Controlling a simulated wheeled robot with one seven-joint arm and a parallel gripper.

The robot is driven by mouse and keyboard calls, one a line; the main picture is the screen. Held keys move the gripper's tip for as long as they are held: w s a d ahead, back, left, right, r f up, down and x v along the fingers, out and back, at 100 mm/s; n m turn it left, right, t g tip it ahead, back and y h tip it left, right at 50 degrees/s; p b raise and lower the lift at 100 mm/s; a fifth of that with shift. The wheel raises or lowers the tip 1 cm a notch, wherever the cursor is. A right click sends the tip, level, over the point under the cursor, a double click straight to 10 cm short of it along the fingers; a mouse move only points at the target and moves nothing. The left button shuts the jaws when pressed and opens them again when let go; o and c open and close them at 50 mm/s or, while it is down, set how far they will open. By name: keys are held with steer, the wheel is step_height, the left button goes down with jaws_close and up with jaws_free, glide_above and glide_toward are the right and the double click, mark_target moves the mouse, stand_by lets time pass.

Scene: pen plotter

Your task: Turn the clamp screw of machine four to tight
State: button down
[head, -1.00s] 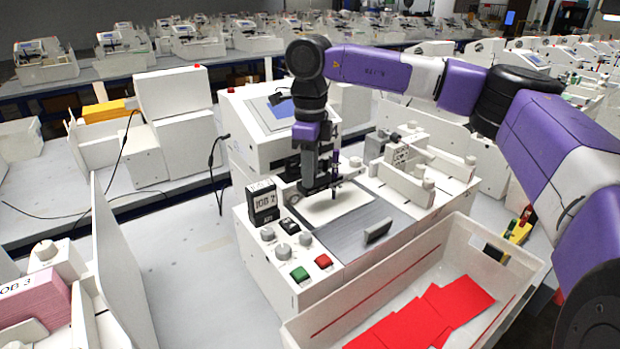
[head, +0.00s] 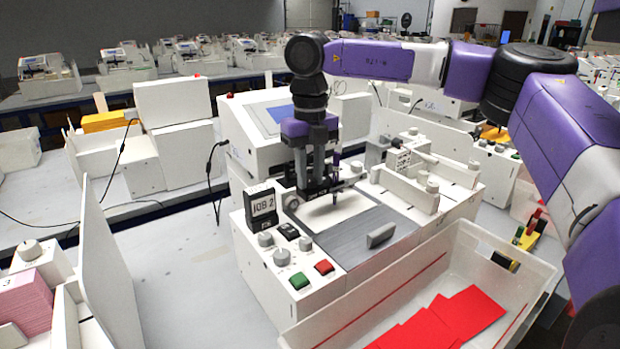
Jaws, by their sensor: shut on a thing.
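The plotter (head: 375,247) in front of me is a white machine with a grey bed and a sheet of white paper (head: 345,211) on it. A dark purple pen (head: 337,172) stands upright in the carriage over the paper. My gripper (head: 316,187) points down at the carriage, just left of the pen. Its fingers are shut on a small part there, which I take to be the clamp screw. The fingers and dark carriage parts hide the screw, so I cannot see how far it is turned. No machine number is readable here.
A black job sign (head: 262,204) stands on the left corner, near grey knobs, a green button (head: 299,280) and a red button (head: 324,267). A clear bin (head: 530,275) with red sheets stands in front. A white panel (head: 112,262) rises at left.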

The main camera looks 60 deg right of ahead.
mark_target(310, 179)
steer(key=shift+m, duration=0.5)
steer(key=c, duration=1.2)
jaws_free()
steer(key=shift+o, duration=0.2)
step_height(310, 179, up, 8)
steer(key=shift+f, duration=0.1)
